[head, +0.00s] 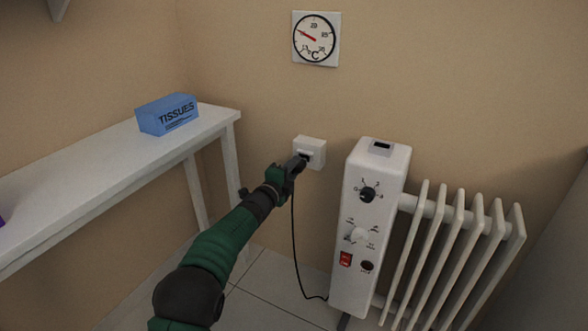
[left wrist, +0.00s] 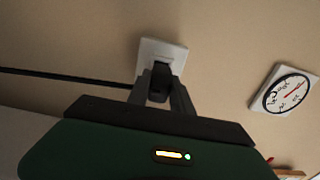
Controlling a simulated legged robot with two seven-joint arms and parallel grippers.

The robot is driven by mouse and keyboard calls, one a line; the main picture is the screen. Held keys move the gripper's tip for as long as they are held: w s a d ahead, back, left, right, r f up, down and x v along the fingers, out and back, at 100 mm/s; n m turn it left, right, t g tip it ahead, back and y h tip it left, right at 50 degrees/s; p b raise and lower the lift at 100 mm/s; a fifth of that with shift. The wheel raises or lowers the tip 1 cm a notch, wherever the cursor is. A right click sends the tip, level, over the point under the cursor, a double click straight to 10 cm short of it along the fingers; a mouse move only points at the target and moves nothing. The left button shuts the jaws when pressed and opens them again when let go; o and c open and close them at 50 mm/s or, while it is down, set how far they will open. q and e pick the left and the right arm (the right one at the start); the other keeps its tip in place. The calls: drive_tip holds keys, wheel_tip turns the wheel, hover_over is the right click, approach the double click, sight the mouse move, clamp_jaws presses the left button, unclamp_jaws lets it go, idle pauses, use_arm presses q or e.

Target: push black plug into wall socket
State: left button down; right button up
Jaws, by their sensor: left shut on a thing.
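The white wall socket (head: 310,151) is on the tan wall, left of the heater; it also shows in the left wrist view (left wrist: 175,51). My left gripper (head: 300,163) is at the socket's front, shut on the black plug (left wrist: 160,80). The plug lies between the fingers, in line with the socket face. Its tip is at or very near the socket; I cannot tell how deep it sits. The black cord (head: 293,240) hangs from the plug to the floor by the heater. My right gripper is not in view.
A white oil heater (head: 370,215) with knobs and fins stands close right of the socket. A white table (head: 105,160) with a blue tissue box (head: 167,114) is at the left. A round thermometer (head: 315,38) hangs above the socket.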

use_arm(q)
drive_tip(key=shift+w+r, duration=0.1)
idle(0.8)
drive_tip(key=shift+w+d+p, duration=0.2)
drive_tip(key=shift+w+p, duration=0.1)
drive_tip(key=shift+p, duration=0.2)
drive_tip(key=shift+p+x, duration=0.8)
drive_tip(key=shift+p, duration=0.05)
drive_tip(key=c, duration=1.1)
unclamp_jaws()
drive_tip(key=shift+o, duration=0.2)
drive_tip(key=p+v, duration=0.6)
drive_tip(key=v, duration=1.1)
drive_tip(key=shift+p, duration=0.3)
